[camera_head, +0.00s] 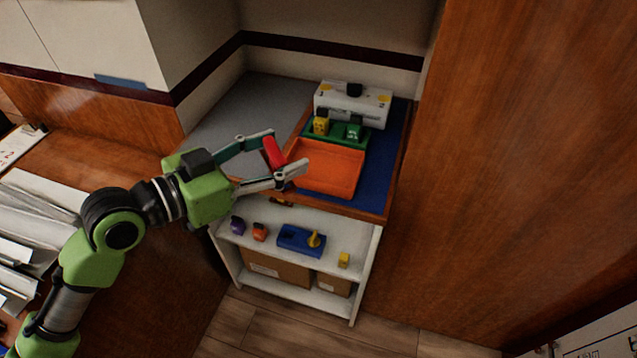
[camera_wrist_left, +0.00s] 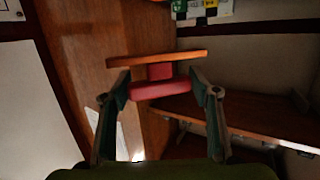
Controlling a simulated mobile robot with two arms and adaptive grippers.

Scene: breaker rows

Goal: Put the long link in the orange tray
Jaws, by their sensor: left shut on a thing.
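The long link, a red bar (camera_head: 273,153), is between the fingers of my left gripper (camera_head: 284,155). My left gripper is shut on it and holds it at the left edge of the orange tray (camera_head: 330,167); the height above the tray is hard to tell. In the left wrist view the red link (camera_wrist_left: 150,90) lies crosswise between the fingertips (camera_wrist_left: 163,92). An orange-brown bar shows just beyond it there; I cannot tell whether it is joined to the link. The tray's visible floor looks empty. My right gripper is not in view.
A green tray (camera_head: 327,138) with a yellow piece (camera_head: 320,123) and a green piece (camera_head: 354,131) stands behind the orange tray. A white box (camera_head: 353,103) is behind it. A wooden wall (camera_head: 510,150) rises at right. Small objects sit on the shelf below (camera_head: 300,237).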

